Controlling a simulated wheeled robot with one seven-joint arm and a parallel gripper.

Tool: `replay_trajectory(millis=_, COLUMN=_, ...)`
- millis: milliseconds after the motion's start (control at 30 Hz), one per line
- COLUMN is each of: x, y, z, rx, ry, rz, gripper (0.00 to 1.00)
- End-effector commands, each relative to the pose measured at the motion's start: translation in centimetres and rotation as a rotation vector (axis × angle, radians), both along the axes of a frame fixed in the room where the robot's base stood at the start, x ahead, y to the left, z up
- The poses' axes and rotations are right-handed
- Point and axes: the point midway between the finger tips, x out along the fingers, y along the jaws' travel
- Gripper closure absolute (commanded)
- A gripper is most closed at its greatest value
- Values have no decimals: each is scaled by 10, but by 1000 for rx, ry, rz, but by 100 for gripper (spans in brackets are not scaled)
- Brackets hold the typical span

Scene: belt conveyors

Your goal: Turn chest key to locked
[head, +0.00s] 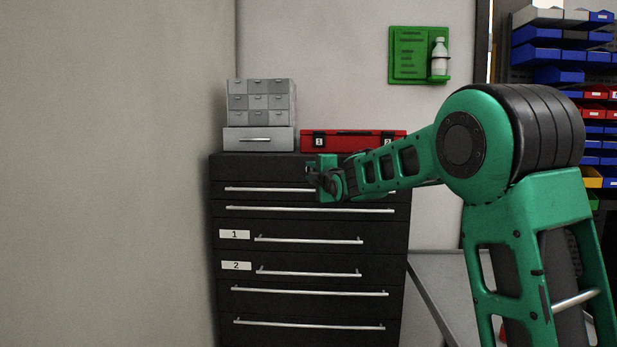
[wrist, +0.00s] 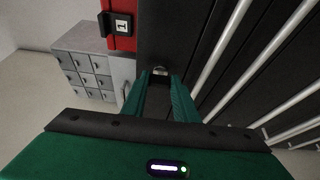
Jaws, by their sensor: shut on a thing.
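The chest (head: 310,255) is a black cabinet of drawers with long silver handles, standing against the wall in the head view. My gripper (head: 314,174) is at its upper front, by the top panel. In the wrist view the two green fingers of my gripper (wrist: 160,78) reach the chest's black front (wrist: 165,40). The key's angle is too small to read.
A red case (head: 352,140) with labelled latches and a grey small-drawer unit (head: 261,100) stand on the chest. Drawer handles (wrist: 222,45) run close beside my fingers. A green board (head: 408,55) with a bottle hangs on the wall.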

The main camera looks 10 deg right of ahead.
Motion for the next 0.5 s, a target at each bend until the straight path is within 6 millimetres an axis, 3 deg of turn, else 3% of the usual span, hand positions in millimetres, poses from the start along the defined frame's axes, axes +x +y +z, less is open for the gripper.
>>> replay_trajectory(millis=133, x=0, y=6, z=-5, rx=1, ry=8, rz=9, gripper=96)
replay_trajectory(millis=167, x=0, y=6, z=-5, rx=1, ry=8, rz=9, gripper=71)
replay_trajectory(millis=233, x=0, y=5, z=-5, rx=1, ry=8, rz=8, gripper=55)
replay_trajectory(millis=500, x=0, y=2, z=-2, rx=1, ry=4, rz=3, gripper=55)
